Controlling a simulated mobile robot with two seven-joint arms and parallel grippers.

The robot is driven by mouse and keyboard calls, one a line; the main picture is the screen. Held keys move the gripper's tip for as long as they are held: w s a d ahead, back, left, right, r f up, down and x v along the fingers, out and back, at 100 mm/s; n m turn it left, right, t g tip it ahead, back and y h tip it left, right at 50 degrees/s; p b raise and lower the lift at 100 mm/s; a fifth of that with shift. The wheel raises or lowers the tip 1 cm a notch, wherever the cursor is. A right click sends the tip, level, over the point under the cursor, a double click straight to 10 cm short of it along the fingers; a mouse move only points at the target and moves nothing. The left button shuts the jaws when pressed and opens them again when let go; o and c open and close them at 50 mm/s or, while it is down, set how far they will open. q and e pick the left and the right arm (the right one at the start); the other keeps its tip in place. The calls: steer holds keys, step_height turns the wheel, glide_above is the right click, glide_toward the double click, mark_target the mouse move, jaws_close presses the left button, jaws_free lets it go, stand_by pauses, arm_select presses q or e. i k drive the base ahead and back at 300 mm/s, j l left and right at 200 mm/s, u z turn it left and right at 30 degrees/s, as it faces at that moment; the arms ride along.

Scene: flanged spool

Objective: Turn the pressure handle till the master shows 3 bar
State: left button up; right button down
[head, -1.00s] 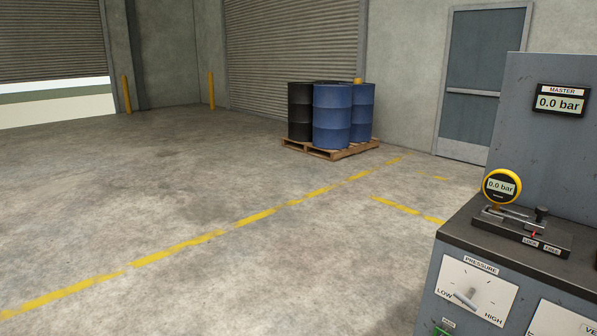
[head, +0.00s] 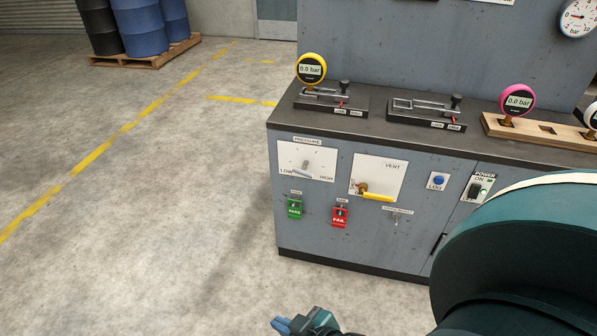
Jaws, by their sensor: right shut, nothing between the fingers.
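The pressure handle (head: 301,172) is a pale lever on a white plate marked PRESSURE, LOW and HIGH, at the left of the cabinet front. A yellow gauge (head: 311,68) on the left clamp stand reads 0.0 bar. My right gripper (head: 283,326) is shut and empty at the bottom edge, in front of the cabinet and well away from the handle. My left gripper is not in view.
The vent plate has a yellow lever (head: 377,197). A blue LOG button (head: 438,181) and power switch (head: 478,189) are further right. My right arm covers the lower right.

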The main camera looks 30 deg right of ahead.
mark_target(302, 170)
steer(key=z, duration=1.35)
